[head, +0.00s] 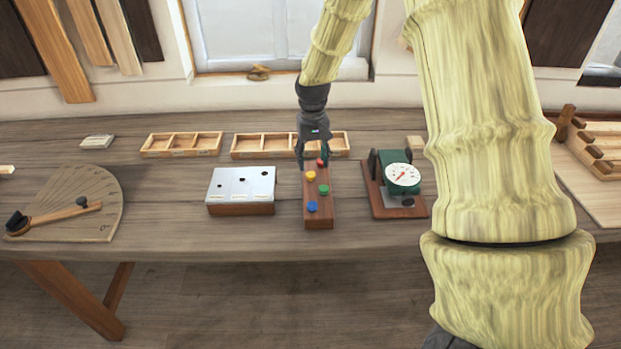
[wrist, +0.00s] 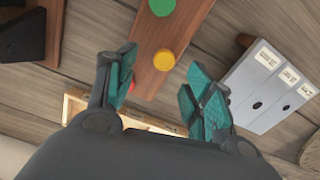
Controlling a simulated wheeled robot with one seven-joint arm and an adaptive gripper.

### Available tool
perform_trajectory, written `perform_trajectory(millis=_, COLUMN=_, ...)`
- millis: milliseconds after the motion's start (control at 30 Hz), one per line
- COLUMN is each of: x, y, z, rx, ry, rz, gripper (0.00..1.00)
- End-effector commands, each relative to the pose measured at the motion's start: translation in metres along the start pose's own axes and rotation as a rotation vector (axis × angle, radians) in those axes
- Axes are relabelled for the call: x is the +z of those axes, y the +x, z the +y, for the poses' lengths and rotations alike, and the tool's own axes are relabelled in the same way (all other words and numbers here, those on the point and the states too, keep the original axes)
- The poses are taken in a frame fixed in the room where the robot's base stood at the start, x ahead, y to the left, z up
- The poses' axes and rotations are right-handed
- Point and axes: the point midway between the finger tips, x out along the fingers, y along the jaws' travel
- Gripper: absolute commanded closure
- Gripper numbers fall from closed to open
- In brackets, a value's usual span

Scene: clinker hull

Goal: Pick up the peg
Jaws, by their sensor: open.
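Several round-topped coloured pegs stand along a brown wooden block (head: 318,219): red (head: 321,162), yellow (head: 311,175), green (head: 323,189) and blue (head: 312,207). My gripper (head: 314,163) is open, pointing down over the far end of the block, near the red peg. In the wrist view my gripper (wrist: 160,88) has its teal-padded fingers apart with nothing held between them. The yellow peg (wrist: 164,60) and the green peg (wrist: 162,6) show beyond the fingertips. Only a sliver of the red peg (wrist: 132,87) shows beside the left finger. The blue peg is out of the wrist view.
A white-topped box with holes (head: 241,188) stands left of the block. A dial gauge on a wooden base (head: 402,178) stands to the right. Compartment trays (head: 181,144) lie behind, one close behind my gripper. The bench front (head: 260,238) is clear.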

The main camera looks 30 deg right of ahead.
Motion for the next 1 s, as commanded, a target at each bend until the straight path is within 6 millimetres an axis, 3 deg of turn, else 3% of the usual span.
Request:
perform_trajectory(millis=267, x=0.000, y=0.010, z=-0.001, rx=0.000, ry=0.001, rz=-0.001, gripper=0.48)
perform_trajectory(millis=700, x=-0.002, y=0.050, z=-0.004, rx=0.001, ry=0.000, rz=-0.001, gripper=0.48)
perform_trajectory(millis=1000, x=-0.002, y=0.056, z=-0.005, rx=0.001, ry=0.000, rz=0.001, gripper=0.48)
